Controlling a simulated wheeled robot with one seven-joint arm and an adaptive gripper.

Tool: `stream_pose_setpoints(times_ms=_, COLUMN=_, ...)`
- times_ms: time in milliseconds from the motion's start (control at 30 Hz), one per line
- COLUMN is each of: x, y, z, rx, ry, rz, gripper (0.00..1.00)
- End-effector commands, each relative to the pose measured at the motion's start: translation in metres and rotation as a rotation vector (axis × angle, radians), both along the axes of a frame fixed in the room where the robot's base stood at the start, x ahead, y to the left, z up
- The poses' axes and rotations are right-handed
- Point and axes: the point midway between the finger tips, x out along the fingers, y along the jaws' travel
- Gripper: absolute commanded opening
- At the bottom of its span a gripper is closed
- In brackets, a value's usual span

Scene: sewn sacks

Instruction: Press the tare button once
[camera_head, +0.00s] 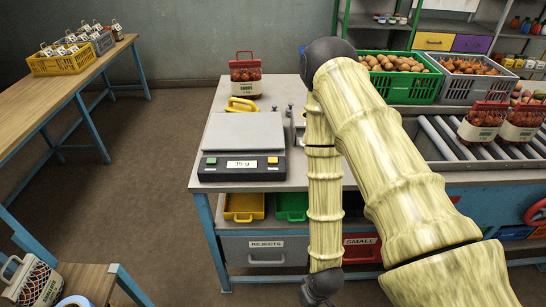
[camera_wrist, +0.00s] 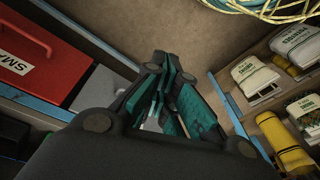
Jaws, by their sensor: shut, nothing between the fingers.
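A scale (camera_head: 242,150) stands on the workbench's left part, with a bare grey pan. Its dark front panel has a lit display (camera_head: 242,164) that seems to read 75 g. A green button (camera_head: 211,161) is left of the display and an orange button (camera_head: 272,160) is right of it. I cannot read which is tare. My gripper (camera_wrist: 165,78) is shut and empty in the wrist view, with teal finger pads. It points down past the bench front, well away from the scale. In the head view my arm hangs right of the scale and the fingers do not show.
A red SMALL drawer (camera_wrist: 24,50) is beside my gripper; a shelf with sacks (camera_wrist: 258,77) is opposite. A sack with a red handle (camera_head: 246,76) and a yellow scoop (camera_head: 242,104) stand behind the scale. Crates (camera_head: 400,80) and a roller conveyor (camera_head: 465,145) are at right.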

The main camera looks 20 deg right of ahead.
Motion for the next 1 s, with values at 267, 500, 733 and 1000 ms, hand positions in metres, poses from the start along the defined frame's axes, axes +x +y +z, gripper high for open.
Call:
stream_pose_setpoints(times_ms=267, x=0.133, y=0.011, z=0.080, rx=0.035, ry=-0.215, rz=0.286, gripper=0.00)
stream_pose_setpoints(times_ms=500, x=0.231, y=0.014, z=0.161, rx=0.011, ry=-0.399, rz=0.519, gripper=0.00)
stream_pose_setpoints(times_ms=733, x=0.312, y=0.009, z=0.252, rx=-0.054, ry=-0.570, rz=0.724, gripper=0.00)
stream_pose_setpoints(times_ms=1000, x=0.377, y=0.000, z=0.345, rx=-0.151, ry=-0.724, rz=0.910, gripper=0.00)
